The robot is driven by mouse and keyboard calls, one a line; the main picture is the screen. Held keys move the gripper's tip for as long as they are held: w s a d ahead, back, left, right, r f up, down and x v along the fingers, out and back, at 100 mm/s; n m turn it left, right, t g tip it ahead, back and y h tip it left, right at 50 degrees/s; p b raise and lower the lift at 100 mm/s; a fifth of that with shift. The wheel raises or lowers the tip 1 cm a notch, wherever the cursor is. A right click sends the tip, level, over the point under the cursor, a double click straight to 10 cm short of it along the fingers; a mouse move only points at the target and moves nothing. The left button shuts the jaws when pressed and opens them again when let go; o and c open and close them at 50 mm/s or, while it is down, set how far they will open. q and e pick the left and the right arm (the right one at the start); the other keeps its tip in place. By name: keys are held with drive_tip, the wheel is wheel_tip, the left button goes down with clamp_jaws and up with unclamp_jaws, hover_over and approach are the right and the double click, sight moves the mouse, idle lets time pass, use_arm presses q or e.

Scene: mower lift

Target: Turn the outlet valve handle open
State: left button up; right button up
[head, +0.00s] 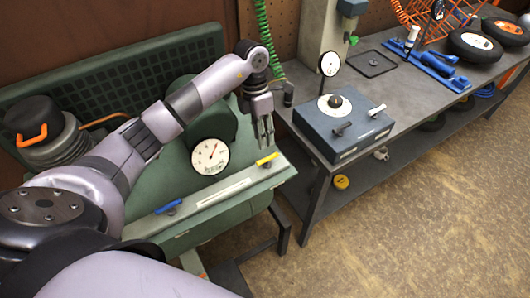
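Two small valve handles sit on the front ledge of the green machine (215,195): a yellow handle (267,158) at the right end and a blue handle (167,207) at the left. Which one is the outlet valve cannot be read from the labels. My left gripper (264,143) points down just behind and above the yellow handle, with its fingers slightly apart and nothing visible between them. Whether it touches the handle is not clear. A round white dial gauge (210,156) stands between the handles. My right gripper is not in view.
A grey workbench (400,95) on the right holds a blue-grey box (343,130) with a small gauge (330,63) above it, a blue tool (428,68) and black wheels (475,45). A green coiled hose (266,35) hangs behind my gripper. The floor in front is clear.

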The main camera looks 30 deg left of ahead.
sight(265, 159)
use_arm(q)
drive_tip(key=f, duration=0.3)
drive_tip(key=d+f+p, duration=0.1)
drive_tip(key=f, duration=0.1)
drive_tip(key=shift+s, duration=0.4)
wheel_tip(265, 159, down, 2)
drive_tip(key=shift+d+f+p, duration=0.1)
drive_tip(key=shift+d+p, duration=0.05)
drive_tip(key=shift+p, duration=0.15)
drive_tip(key=shift+f, duration=0.45)
clamp_jaws()
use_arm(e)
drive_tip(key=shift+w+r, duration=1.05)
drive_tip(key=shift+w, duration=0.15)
